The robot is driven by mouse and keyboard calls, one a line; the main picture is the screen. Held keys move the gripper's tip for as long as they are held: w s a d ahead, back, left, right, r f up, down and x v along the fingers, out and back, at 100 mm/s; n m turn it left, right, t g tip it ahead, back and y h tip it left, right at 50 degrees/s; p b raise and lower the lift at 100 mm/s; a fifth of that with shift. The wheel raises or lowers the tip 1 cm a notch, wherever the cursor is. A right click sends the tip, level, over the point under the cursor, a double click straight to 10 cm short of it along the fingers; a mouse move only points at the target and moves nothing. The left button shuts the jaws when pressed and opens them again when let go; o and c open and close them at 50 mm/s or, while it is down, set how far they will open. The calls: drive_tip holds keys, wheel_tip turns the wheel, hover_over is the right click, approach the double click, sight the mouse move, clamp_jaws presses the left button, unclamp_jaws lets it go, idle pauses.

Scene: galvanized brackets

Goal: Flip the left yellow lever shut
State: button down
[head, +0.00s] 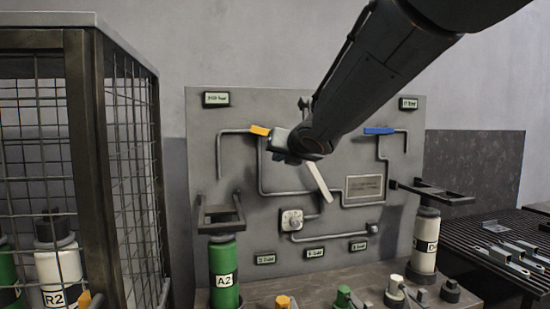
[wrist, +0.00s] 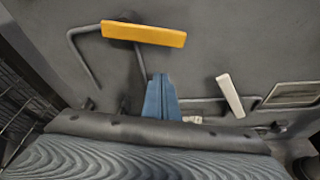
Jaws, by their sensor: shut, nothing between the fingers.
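The left yellow lever (head: 260,130) is on the upper left of the grey panel. It lies nearly level across the pipe, and my wrist partly covers its right end in the head view. In the wrist view the whole yellow handle (wrist: 143,34) shows at the top, slightly tilted down to the right. My gripper (wrist: 161,78) is shut and empty, its blue fingers pointing up the picture below the handle. A gap shows between fingertips and handle in that view. In the head view my wrist hides the fingers' exact place.
A white lever (head: 320,182) hangs tilted near the panel's middle, and a blue lever (head: 378,130) sits level at upper right. A wire cage (head: 137,180) stands at the left. A green A2 cylinder (head: 224,262) and a white cylinder (head: 426,240) stand before the panel. Pipes run across it.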

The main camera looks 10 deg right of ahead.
drive_tip(key=shift+w+d+r+p, duration=0.15)
drive_tip(key=shift+w+r+p, duration=0.05)
drive_tip(key=shift+r+p, duration=0.45)
drive_tip(key=shift+w+d+r+p, duration=0.15)
drive_tip(key=shift+w+r+p, duration=0.1)
drive_tip(key=shift+r+p, duration=0.4)
drive_tip(key=shift+w+d+r+p, duration=0.2)
drive_tip(key=shift+r+p, duration=0.25)
drive_tip(key=shift+p, duration=0.35)
drive_tip(key=shift+d+r+p, duration=0.3)
drive_tip(key=shift+r, duration=0.65)
